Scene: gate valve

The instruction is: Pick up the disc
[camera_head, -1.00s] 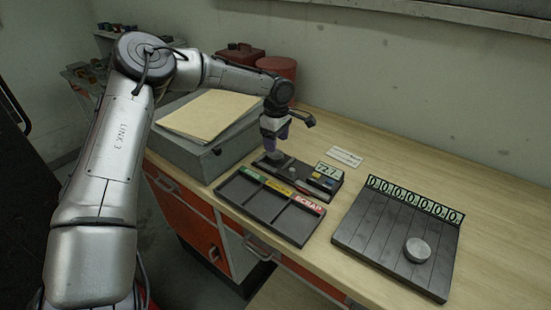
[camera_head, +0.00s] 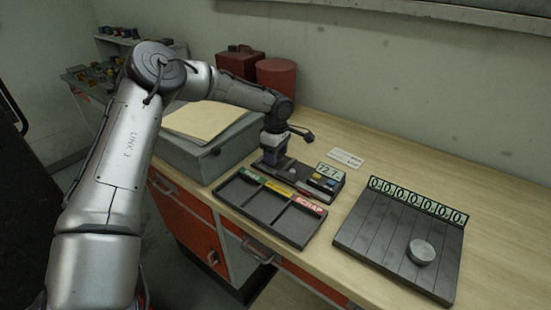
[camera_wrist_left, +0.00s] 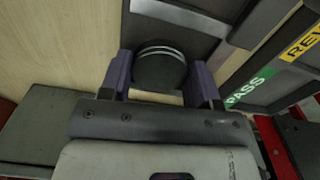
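A dark round disc (camera_wrist_left: 160,66) with lighter rings on its side shows in the left wrist view, between the fingers of my left gripper (camera_wrist_left: 161,80). The purple fingers stand spread, one on each side of it. The gaps are very narrow, and contact is hard to judge. In the head view my left gripper (camera_head: 271,160) is low over the left end of the dark gauge stand (camera_head: 296,180), which hides the disc there. A second grey disc (camera_head: 421,252) lies on the slatted tray (camera_head: 375,235) at the right. My right gripper is not in view.
A sorting tray (camera_head: 268,212) with green, yellow and red labels lies in front of the gauge stand. A grey box (camera_head: 195,155) with a folder stands to the left. Red canisters (camera_head: 276,78) stand behind. The bench is clear at the back right.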

